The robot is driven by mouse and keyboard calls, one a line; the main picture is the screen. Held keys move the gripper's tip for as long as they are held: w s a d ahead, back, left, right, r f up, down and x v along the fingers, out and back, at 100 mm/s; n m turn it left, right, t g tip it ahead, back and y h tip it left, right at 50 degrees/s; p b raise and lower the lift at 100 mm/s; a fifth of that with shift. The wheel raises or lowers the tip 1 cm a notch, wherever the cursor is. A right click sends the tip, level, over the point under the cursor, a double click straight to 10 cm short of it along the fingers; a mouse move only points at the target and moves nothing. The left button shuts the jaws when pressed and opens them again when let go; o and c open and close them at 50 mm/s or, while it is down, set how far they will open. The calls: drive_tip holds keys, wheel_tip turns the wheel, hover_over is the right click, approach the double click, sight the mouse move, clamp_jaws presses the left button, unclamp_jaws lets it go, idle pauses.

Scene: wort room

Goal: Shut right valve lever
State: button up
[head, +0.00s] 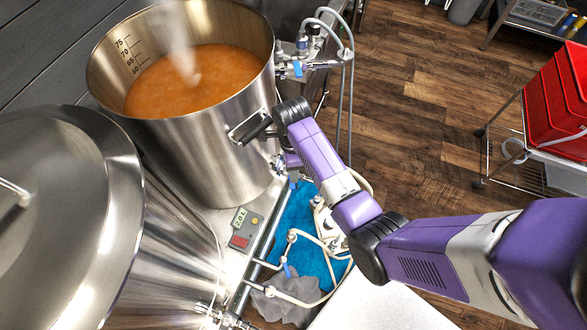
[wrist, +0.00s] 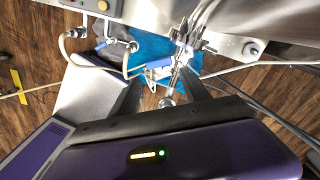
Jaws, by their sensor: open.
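In the wrist view, a metal valve (wrist: 182,58) juts from the steel vessel's base, with a blue lever (wrist: 158,63) pointing left from it. I take this lever as the right one, though the view does not settle it. A second blue lever (wrist: 104,44) sits on the piping further left. My gripper (wrist: 164,88) is open, its dark fingers spread below the valve. I see no contact with the lever, but the gap is hard to judge. In the head view, the gripper is mostly hidden beside the pot's lower right side, behind my arm.
An open steel pot (head: 205,150) of orange liquid and a lidded vessel (head: 70,215) stand at left. Hoses and pipes (head: 292,236) run over a blue cloth (head: 318,262) below the pot. A upper blue-handled valve (head: 298,68) is at the pot's right. Red bins (head: 556,95) stand far right.

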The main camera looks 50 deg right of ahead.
drive_tip(key=s+d, duration=0.1)
drive_tip(key=d, duration=0.1)
drive_tip(key=s+d+f+m, duration=0.1)
drive_tip(key=s+d, duration=0.1)
drive_tip(key=s+d+m+b, duration=0.1)
drive_tip(key=d, duration=0.1)
drive_tip(key=shift+s+d+f, duration=0.15)
drive_tip(key=shift+d+f, duration=0.05)
drive_tip(key=shift+f, duration=0.1)
clamp_jaws()
drive_tip(key=s+d+y, duration=0.1)
drive_tip(key=s, duration=0.1)
drive_tip(key=s+d+t+y+b, duration=0.1)
drive_tip(key=s+d, duration=0.1)
drive_tip(key=shift+d+r+t, duration=0.1)
drive_tip(key=shift+r+t, duration=0.1)
drive_tip(key=shift+t, duration=0.1)
drive_tip(key=shift+s+r+t+y, duration=0.1)
drive_tip(key=shift+r+t+y, duration=0.2)
drive_tip(key=shift+r, duration=0.05)
drive_tip(key=shift+w+a+r+n+t+y, duration=0.2)
drive_tip(key=shift+w+a+r+n, duration=0.1)
drive_tip(key=shift+a+r+n, duration=0.15)
drive_tip(key=shift+w+a+r+n+t+y, duration=0.1)
drive_tip(key=shift+w+a+r+n+y, duration=0.15)
drive_tip(key=shift+a+n, duration=0.25)
drive_tip(key=w+a+f, duration=0.5)
drive_tip(key=f, duration=0.4)
drive_tip(key=shift+a, duration=0.4)
drive_tip(key=shift+f, duration=0.1)
